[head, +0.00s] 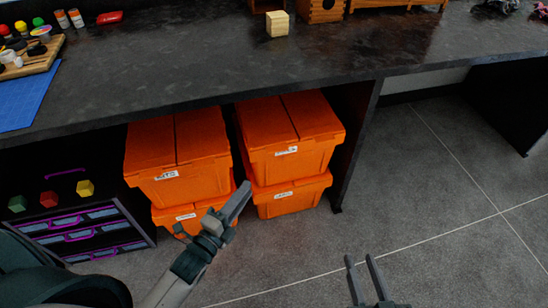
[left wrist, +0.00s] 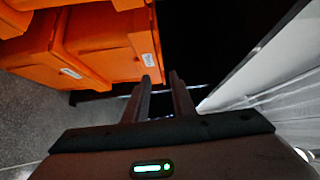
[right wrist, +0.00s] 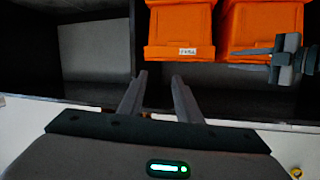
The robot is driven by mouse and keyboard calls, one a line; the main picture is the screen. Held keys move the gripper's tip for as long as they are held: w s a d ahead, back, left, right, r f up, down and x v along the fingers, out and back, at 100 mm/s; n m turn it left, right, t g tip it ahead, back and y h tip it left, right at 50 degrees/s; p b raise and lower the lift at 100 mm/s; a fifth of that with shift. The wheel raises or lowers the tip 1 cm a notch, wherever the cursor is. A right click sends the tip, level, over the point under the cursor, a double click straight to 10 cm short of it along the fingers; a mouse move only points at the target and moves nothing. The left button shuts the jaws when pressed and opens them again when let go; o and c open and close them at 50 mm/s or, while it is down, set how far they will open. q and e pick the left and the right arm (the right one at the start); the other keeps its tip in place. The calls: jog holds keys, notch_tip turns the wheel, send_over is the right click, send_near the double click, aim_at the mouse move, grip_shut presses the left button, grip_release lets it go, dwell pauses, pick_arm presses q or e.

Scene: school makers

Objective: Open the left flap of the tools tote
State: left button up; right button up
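Orange totes with lids split by a centre seam stand in two stacks under the bench: an upper left tote (head: 170,163) and an upper right tote (head: 312,152). Their flaps look shut. The white labels are too blurred for me to tell which is the tools tote. Orange totes also show in the left wrist view (left wrist: 95,42) and the right wrist view (right wrist: 180,25). My left gripper (head: 243,192) is open and empty, in front of the stacks in the head view. My right gripper (head: 360,257) is open and empty over the floor, lower right of the totes.
The dark bench top (head: 200,68) overhangs the totes, and a dark side panel (head: 358,145) stands right of them. A drawer unit (head: 85,235) with small coloured cubes is at the left. The floor (head: 440,200) at the right is clear.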

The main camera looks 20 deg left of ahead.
pick_arm(q)
jog(key=shift+w, duration=0.1)
